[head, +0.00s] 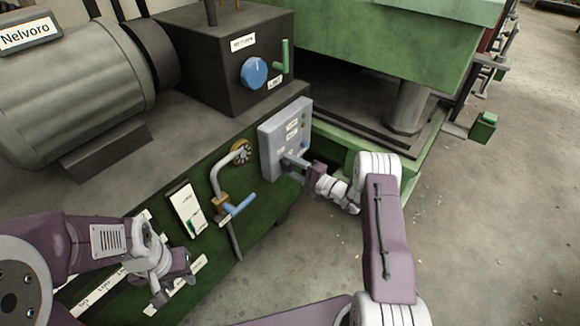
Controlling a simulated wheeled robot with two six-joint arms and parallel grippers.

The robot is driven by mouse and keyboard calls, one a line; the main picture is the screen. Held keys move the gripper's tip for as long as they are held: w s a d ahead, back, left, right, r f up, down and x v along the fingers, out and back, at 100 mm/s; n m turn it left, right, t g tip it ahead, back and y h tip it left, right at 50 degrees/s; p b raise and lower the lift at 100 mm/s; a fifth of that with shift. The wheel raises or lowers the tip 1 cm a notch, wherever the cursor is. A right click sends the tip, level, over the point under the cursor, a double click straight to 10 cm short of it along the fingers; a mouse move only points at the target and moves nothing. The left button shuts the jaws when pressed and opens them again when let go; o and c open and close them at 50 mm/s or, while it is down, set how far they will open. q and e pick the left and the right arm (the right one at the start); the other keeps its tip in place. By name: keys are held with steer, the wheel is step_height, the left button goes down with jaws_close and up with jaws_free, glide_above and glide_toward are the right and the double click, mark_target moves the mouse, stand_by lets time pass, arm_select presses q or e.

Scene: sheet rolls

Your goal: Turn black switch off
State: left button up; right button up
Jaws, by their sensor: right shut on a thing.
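A grey control box (286,132) with small white labels and small coloured knobs or lights stands on the green machine's front. My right gripper (291,161) reaches it from the right and is shut on a small part low on its face. I take this part to be the black switch, but the fingers hide it and its colour cannot be made out. My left gripper (176,287) is in the lower left, in front of the green panel. Its fingers look apart and hold nothing visible.
A blue dial (254,72) and green lever (283,56) are on the dark box behind. A bent pipe with a blue-handled valve (238,207) and a white switch plate (187,210) lie between my grippers. A large motor (75,85) stands left. Floor on the right is clear.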

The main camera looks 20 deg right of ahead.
stand_by(0.4)
steer(key=o, duration=1.4)
steer(key=shift+c, duration=0.2)
steer(key=p+v, duration=0.2)
steer(key=v, duration=0.7)
steer(key=shift+p, duration=0.4)
